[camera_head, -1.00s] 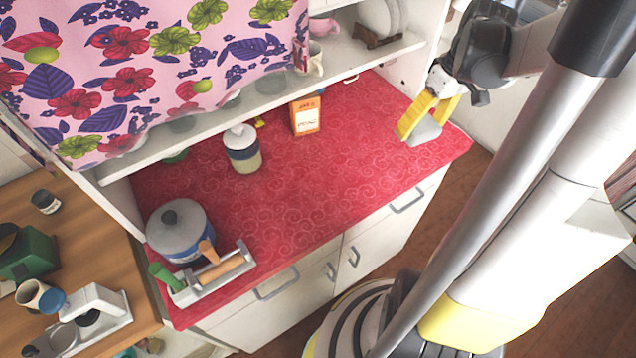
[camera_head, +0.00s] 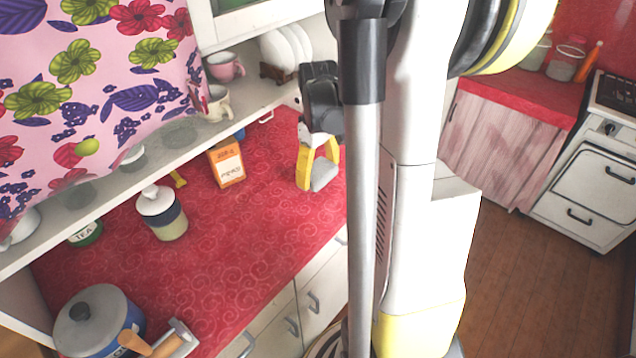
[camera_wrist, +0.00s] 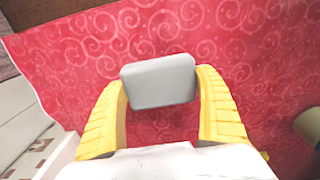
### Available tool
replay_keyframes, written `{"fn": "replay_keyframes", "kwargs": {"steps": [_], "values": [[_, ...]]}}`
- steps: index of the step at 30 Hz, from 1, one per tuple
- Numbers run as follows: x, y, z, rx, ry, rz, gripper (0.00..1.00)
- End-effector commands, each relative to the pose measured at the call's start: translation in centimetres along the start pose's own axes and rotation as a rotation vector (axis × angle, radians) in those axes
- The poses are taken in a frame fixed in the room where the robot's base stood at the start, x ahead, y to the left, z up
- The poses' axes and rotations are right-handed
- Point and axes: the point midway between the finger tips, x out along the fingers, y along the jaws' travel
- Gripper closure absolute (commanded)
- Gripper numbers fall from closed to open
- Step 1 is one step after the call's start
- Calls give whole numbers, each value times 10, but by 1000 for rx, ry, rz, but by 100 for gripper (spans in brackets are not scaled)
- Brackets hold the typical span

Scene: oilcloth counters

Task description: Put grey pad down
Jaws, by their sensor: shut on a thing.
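The grey pad (camera_wrist: 160,82) is a small grey block between the yellow fingers of my gripper (camera_wrist: 162,92) in the wrist view. The fingers press on its left and right sides. In the head view my gripper (camera_head: 318,172) points down over the far right part of the red counter (camera_head: 240,235), with the grey pad (camera_head: 324,175) at its fingertips. The pad is at or very close to the red cloth; I cannot tell whether it touches.
An orange carton (camera_head: 227,163) and a lidded jar (camera_head: 161,212) stand left of my gripper. A pot (camera_head: 97,325) is at the counter's near left. A shelf with mugs (camera_head: 215,103) and plates (camera_head: 286,50) is behind. Bare red cloth lies in the middle.

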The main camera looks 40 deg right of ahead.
Motion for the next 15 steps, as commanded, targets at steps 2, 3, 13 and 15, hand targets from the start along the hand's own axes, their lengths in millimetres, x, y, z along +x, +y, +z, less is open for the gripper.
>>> {"fn": "replay_keyframes", "kwargs": {"steps": [2, 3, 13, 15], "values": [[14, 0, 0, 0, 0, 0, 42], [21, 0, 0, 0, 0, 0, 42], [34, 0, 1, 0, 0, 0, 42], [36, 0, 1, 0, 0, 0, 42]]}}
